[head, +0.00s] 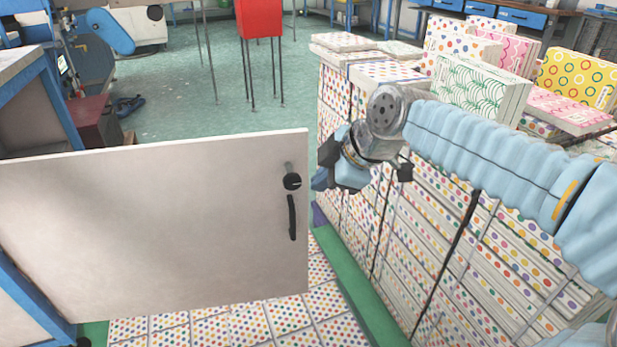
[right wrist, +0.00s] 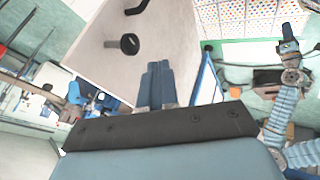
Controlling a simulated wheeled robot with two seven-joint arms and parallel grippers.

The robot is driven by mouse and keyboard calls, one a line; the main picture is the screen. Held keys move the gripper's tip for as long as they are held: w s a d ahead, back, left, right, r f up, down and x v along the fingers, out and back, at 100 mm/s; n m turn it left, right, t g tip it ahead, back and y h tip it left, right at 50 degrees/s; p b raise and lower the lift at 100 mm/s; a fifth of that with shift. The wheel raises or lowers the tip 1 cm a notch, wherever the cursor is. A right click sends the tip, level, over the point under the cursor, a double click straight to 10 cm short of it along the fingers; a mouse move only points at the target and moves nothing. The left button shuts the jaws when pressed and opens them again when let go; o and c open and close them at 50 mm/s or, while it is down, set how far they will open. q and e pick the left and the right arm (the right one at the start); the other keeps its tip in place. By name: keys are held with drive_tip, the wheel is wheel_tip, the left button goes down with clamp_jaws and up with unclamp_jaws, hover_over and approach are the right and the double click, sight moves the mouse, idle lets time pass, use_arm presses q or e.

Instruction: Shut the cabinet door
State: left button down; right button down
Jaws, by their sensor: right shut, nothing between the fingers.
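The cabinet door (head: 150,225) is a pale flat panel standing open across the left half of the head view. Its black handle (head: 292,215) is near the free edge. The blue-framed cabinet (head: 50,100) is at the far left, its inside partly showing. My right gripper (head: 324,178) is just right of the door's free edge, apart from the handle. In the right wrist view its fingers (right wrist: 157,72) are together and empty, with the door (right wrist: 150,40) and handle (right wrist: 130,43) beyond. A blue-sleeved arm, seemingly my left, ends in a small gripper (right wrist: 289,47); its jaws are unclear.
Tall stacks of dotted boxes (head: 440,225) fill the right side, close beside my right arm. A red stool (head: 261,18) stands behind on open green floor (head: 190,90).

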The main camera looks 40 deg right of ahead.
sight(299, 184)
drive_tip(key=shift+w+d+f, duration=0.1)
drive_tip(key=shift+w+f, duration=1.05)
drive_tip(key=shift+w, duration=0.25)
drive_tip(key=shift+w+d+f, duration=0.1)
drive_tip(key=shift+w+f, duration=1)
drive_tip(key=shift+w, duration=0.35)
drive_tip(key=shift+w+d+f, duration=0.1)
drive_tip(key=shift+w+f, duration=1.05)
drive_tip(key=shift+w, duration=0.25)
